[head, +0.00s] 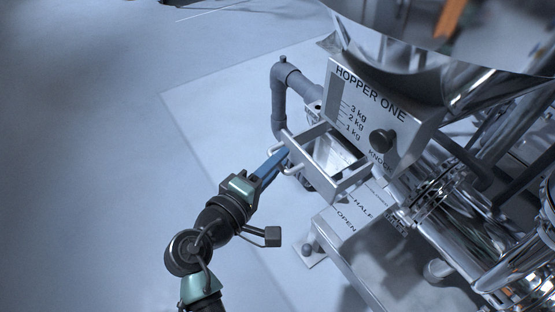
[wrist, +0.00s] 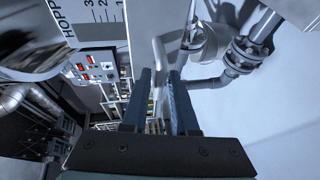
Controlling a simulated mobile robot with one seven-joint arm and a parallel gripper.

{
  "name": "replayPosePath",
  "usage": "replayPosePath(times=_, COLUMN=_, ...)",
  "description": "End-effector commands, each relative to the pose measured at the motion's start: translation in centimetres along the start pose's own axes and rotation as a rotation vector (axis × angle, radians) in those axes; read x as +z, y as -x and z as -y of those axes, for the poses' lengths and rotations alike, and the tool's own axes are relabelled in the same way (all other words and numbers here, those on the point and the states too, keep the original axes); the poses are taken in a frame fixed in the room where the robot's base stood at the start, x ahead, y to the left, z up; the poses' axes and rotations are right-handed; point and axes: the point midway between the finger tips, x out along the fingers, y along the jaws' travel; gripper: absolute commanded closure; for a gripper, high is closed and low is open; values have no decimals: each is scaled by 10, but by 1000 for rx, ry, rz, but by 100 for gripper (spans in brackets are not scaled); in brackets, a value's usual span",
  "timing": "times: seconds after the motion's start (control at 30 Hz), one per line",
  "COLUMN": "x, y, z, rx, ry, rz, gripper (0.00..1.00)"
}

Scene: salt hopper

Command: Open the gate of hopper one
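Hopper one (head: 365,104) is a shiny steel vessel with a lettered front plate, at the upper right of the head view. An open rectangular metal frame of the gate (head: 318,178) juts out below the plate, to the left. A grey bar handle (head: 272,147) is on its outer left end; it also shows in the wrist view (wrist: 158,52). My gripper (head: 284,154) has its blue fingers at this handle. The fingertip contact is partly hidden.
A black knob (head: 382,140) sits on the hopper plate. Below the frame, a steel surface (head: 352,222) reads OPEN and HALF. A grey pipe (head: 280,95) rises behind the frame, and steel pipework (head: 465,220) fills the right. The floor at left is clear.

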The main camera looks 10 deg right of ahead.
Motion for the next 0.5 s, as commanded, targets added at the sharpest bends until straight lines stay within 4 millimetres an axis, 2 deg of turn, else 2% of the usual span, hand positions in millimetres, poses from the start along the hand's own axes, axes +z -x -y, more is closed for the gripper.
replayPosePath(times=0.17, x=-1, y=27, z=-3, rx=-2, ry=4, rz=-5, gripper=73)
replayPosePath(times=0.5, x=-1, y=100, z=-3, rx=-2, ry=3, rz=-6, gripper=73)
